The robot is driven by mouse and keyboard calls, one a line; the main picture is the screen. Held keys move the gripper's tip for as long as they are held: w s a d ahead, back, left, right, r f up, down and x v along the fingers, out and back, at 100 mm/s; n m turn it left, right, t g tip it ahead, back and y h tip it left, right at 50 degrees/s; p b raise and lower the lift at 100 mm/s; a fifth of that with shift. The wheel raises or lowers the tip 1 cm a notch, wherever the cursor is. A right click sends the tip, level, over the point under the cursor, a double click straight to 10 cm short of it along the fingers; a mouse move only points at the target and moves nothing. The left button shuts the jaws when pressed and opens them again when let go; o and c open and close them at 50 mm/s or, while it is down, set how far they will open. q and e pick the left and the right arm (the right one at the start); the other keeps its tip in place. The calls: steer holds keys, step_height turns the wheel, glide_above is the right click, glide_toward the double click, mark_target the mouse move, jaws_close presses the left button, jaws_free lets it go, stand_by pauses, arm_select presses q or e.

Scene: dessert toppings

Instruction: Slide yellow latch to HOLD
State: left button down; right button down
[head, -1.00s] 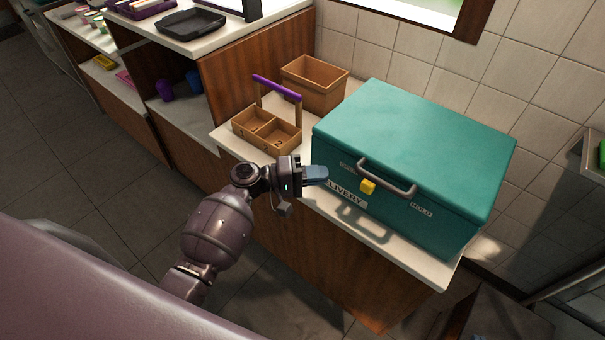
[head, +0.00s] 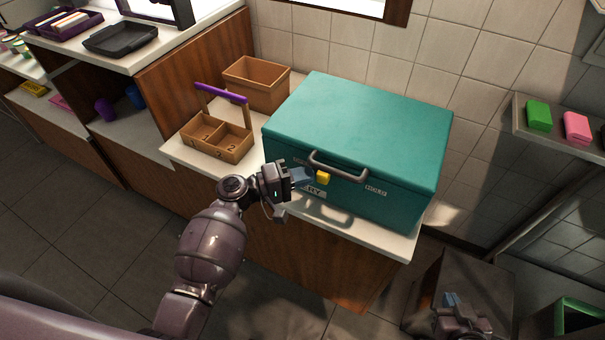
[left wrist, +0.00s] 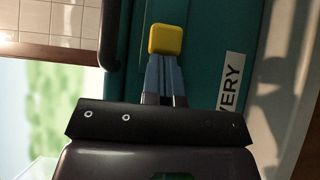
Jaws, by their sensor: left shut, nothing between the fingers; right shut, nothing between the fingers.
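The yellow latch (head: 323,178) is a small block on the front of the teal delivery box (head: 365,120), below its grey handle (head: 338,166). The HOLD label (head: 376,190) is on the box front to the right of the latch. My left gripper (head: 304,177) is shut and empty, with its fingertips just left of the latch. In the left wrist view the latch (left wrist: 166,40) is right at the tips of the shut fingers; I cannot tell if they touch. My right gripper (head: 452,302) is low at the bottom right, shut and away from the box.
A divided wooden caddy (head: 216,140) with a purple handle and a brown bin (head: 256,82) stand left of the box on the white counter (head: 385,238). A shelf at the right holds a green block (head: 538,115) and a pink block (head: 577,127).

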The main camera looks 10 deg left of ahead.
mark_target(323, 177)
arm_select(q)
steer(key=s+d, duration=0.2)
steer(key=d, duration=0.4)
steer(key=shift+b, duration=0.4)
arm_select(e)
steer(key=shift+f, duration=0.45)
arm_select(q)
steer(key=shift+d, duration=0.1)
arm_select(e)
steer(key=shift+s+a+f, duration=0.1)
